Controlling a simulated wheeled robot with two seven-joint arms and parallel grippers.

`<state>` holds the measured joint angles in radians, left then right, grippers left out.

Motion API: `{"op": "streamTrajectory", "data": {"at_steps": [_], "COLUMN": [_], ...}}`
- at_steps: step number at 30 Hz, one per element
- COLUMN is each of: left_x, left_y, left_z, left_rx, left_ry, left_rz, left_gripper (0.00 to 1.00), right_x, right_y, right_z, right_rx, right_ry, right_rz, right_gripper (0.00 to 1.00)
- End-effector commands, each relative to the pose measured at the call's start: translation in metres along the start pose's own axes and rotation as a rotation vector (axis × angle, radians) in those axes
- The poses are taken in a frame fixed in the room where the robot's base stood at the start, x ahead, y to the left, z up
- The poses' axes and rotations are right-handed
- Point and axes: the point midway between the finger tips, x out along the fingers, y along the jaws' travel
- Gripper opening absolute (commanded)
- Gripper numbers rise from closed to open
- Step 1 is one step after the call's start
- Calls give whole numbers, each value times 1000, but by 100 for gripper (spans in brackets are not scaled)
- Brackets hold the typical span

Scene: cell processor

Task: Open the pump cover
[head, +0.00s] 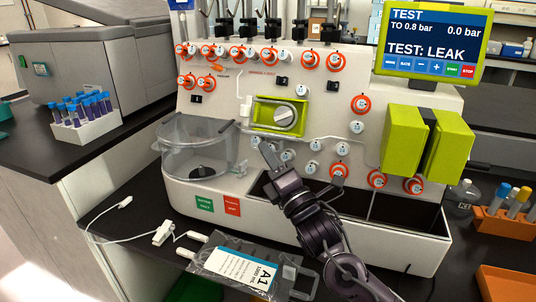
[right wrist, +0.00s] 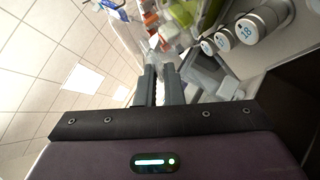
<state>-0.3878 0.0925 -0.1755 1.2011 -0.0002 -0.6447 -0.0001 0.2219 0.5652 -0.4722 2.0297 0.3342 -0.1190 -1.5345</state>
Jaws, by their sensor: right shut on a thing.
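The pump (head: 262,128) is a lime-green housing with a round white dial (head: 285,116), in the middle of the white machine's front panel. Its cover looks clear and is hard to make out against the housing. My right gripper (head: 268,151) reaches up from below, with its fingertips just under the pump's lower left edge. In the right wrist view its two fingers (right wrist: 160,72) are close together, with a pale, clear piece at their tips. I take this to be the cover's edge, though the contact is small and blurred. My left gripper is not in view.
A clear round bowl (head: 198,148) stands left of the pump. White connectors surround the pump, and a green clamp block (head: 404,142) sits at the right. A screen (head: 432,42) reads "TEST: LEAK". An open bin (head: 408,214) lies under my right arm.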

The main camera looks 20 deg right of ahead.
Motion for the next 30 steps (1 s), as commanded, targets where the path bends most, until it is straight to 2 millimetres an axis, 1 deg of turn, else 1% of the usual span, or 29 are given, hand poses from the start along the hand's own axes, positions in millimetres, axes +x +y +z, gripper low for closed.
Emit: {"op": "streamTrajectory", "data": {"at_steps": [1, 9, 10, 14, 15, 27, 30], "left_x": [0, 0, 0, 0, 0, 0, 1], "left_y": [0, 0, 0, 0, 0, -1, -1], "left_z": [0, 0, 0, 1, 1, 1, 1], "left_rx": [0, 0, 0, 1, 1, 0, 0], "left_ry": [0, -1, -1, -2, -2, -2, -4], "left_rz": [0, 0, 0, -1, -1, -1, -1], "left_gripper": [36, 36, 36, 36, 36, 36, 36], "right_x": [0, 1, 1, 1, 1, 0, -6], "right_y": [-6, -5, -5, -4, -4, -1, -3], "right_z": [4, 5, 5, 4, 4, 2, 1], "right_rx": [-2, -2, -2, -2, -2, -1, -1], "right_ry": [-11, -13, -13, -11, -10, -5, -4], "right_rz": [-13, -13, -13, -10, -9, -3, -5], "right_gripper": [0, 0, 12, 29, 30, 30, 30]}}
